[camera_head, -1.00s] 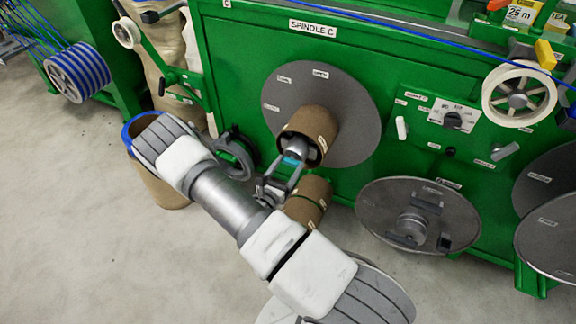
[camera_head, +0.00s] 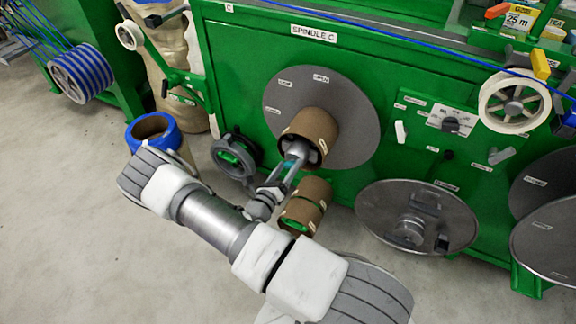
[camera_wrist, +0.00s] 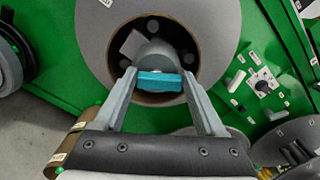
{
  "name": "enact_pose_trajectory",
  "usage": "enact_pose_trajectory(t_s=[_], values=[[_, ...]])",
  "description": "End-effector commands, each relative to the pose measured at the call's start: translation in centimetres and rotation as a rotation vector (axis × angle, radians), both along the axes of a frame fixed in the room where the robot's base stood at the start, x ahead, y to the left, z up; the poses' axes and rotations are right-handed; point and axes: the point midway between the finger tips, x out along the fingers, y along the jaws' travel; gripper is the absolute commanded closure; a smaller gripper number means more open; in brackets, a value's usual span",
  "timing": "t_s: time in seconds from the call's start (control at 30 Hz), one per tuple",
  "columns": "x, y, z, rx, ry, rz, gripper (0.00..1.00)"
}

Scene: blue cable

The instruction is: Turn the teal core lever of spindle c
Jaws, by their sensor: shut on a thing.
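The teal core lever (camera_wrist: 160,82) lies crosswise at the mouth of a brown cardboard core in the wrist view. My gripper (camera_wrist: 159,78) has one finger at each end of the lever and is shut on it. The core sits on the grey spindle disc (camera_head: 355,115), below the "SPINDLE C" sign (camera_head: 314,32). The disc bears small white labels, one reading "OPEN".
A rotary switch panel (camera_head: 450,121) is right of the disc. A metal reel (camera_head: 455,220) stands lower right. Another brown core (camera_head: 313,190) is just below my gripper. A dark green-and-grey reel (camera_head: 234,157) and a blue-rimmed barrel (camera_head: 131,135) are at left. Grey floor (camera_head: 60,230) is open at left.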

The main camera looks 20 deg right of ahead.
Motion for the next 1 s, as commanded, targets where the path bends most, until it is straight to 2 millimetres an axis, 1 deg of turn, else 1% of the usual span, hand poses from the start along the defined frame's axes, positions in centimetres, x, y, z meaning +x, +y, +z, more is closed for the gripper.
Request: enact_pose_trajectory(t_s=[0.6,1.0], values=[[0.44,0.38,-0.14,-0.358,0.458,0.001,0.83],[0.61,0.49,-0.38,-0.534,0.683,0.001,0.83]])
